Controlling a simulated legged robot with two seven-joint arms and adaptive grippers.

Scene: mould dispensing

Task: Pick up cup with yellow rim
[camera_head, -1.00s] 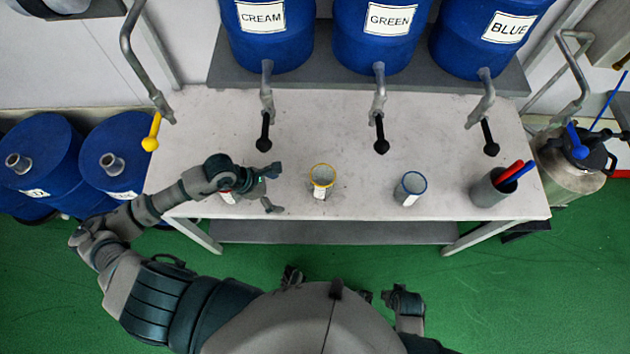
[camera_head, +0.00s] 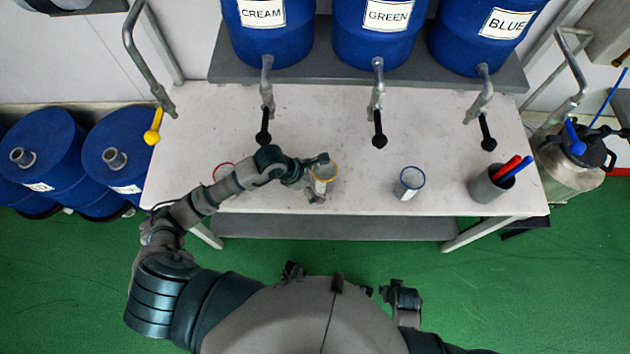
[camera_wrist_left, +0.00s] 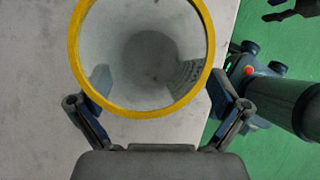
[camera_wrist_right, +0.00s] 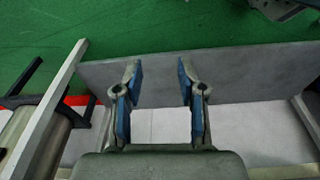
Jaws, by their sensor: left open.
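The cup with the yellow rim (camera_head: 324,172) stands upright on the white table (camera_head: 350,110), near its front edge. It fills the upper middle of the left wrist view (camera_wrist_left: 141,110), where its inside looks empty. My left gripper (camera_head: 318,178) is open, with one finger on each side of this cup. The left wrist view shows the fingers (camera_wrist_left: 160,108) spread around the cup's near side; whether they touch it I cannot tell. My right gripper (camera_wrist_right: 160,80) is open and empty in the right wrist view, apart from the cups.
A red-rimmed cup (camera_head: 223,168) stands left, partly behind my left arm. A blue-rimmed cup (camera_head: 411,180) stands right, then a grey holder (camera_head: 487,188) with red and blue pens. Drum taps with black handles (camera_head: 380,136) hang over the back. The table's middle is clear.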

